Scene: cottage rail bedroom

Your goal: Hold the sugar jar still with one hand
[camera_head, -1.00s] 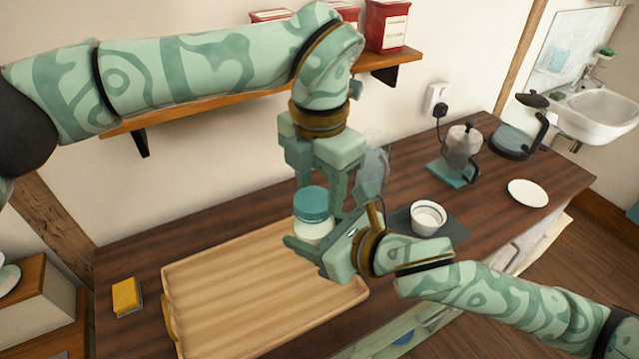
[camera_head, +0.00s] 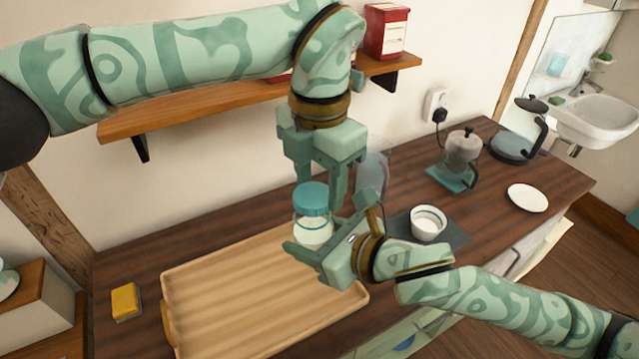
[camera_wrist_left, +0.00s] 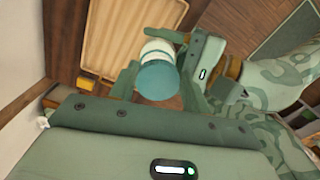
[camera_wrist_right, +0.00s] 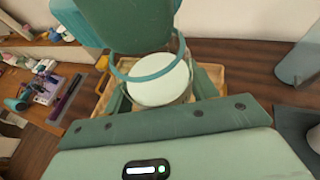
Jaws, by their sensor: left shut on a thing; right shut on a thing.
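The sugar jar (camera_head: 314,236) has a white body and a teal lid (camera_head: 311,196). It stands at the back right of the wooden tray. My left gripper (camera_head: 322,188) comes from above and is shut on the lid, with a finger on each side in the left wrist view (camera_wrist_left: 158,82). My right gripper (camera_head: 322,238) is shut around the jar's body from the right. A teal ring shows around the white top of the jar (camera_wrist_right: 163,80) in the right wrist view. The lid appears raised above this ring. My grippers hide part of the jar.
The tray (camera_head: 235,290) covers the counter's front left, with a yellow sponge (camera_head: 125,300) beside it. A white cup (camera_head: 428,221) on a dark mat, a moka pot (camera_head: 461,152) and a white plate (camera_head: 528,198) stand to the right. A shelf (camera_head: 215,105) hangs behind my left arm.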

